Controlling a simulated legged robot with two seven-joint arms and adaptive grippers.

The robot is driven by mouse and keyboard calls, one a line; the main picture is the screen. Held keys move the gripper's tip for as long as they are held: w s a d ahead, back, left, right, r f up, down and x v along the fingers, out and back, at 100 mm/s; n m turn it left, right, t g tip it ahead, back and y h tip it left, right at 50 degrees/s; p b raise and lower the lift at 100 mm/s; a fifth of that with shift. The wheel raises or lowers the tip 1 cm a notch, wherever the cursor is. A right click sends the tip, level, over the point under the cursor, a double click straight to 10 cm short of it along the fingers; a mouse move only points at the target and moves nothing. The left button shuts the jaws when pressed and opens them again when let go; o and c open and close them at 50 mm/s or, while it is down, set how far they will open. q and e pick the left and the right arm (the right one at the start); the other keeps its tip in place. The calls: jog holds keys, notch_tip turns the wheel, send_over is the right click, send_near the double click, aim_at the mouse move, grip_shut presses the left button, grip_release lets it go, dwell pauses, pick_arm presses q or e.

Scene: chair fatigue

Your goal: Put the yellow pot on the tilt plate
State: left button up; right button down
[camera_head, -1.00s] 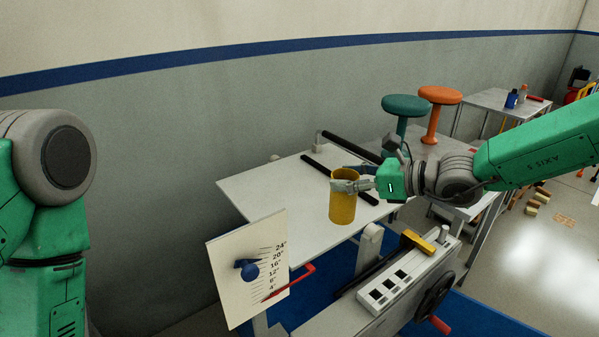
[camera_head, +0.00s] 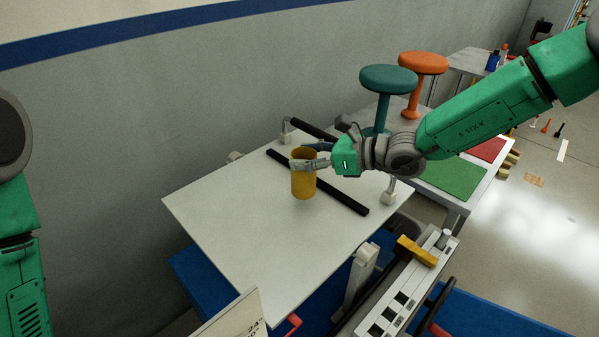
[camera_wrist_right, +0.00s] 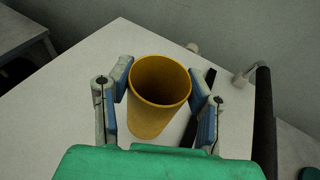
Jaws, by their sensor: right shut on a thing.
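The yellow pot (camera_head: 304,182) is an upright, open-topped cylinder over the white tilt plate (camera_head: 235,225). My right gripper (camera_head: 309,163) reaches in from the right and is shut on the pot near its rim. In the right wrist view the pot (camera_wrist_right: 158,95) sits between the two blue-padded fingers (camera_wrist_right: 160,100), and its inside looks empty. I cannot tell whether its base touches the plate. My left gripper is out of view; only part of my left arm shows at the left edge.
A black bar (camera_head: 325,185) lies across the plate behind the pot. A scale board (camera_head: 232,318) and a machine rail with a yellow block (camera_head: 417,251) stand in front. Teal (camera_head: 388,82) and orange (camera_head: 424,66) stools stand behind. The plate's left and front are clear.

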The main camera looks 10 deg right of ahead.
aim_at(315, 171)
notch_tip(315, 171, down, 4)
jog(key=shift+f, duration=0.1)
jog(key=c, duration=0.8)
grip_release()
jog(key=v, duration=1.2)
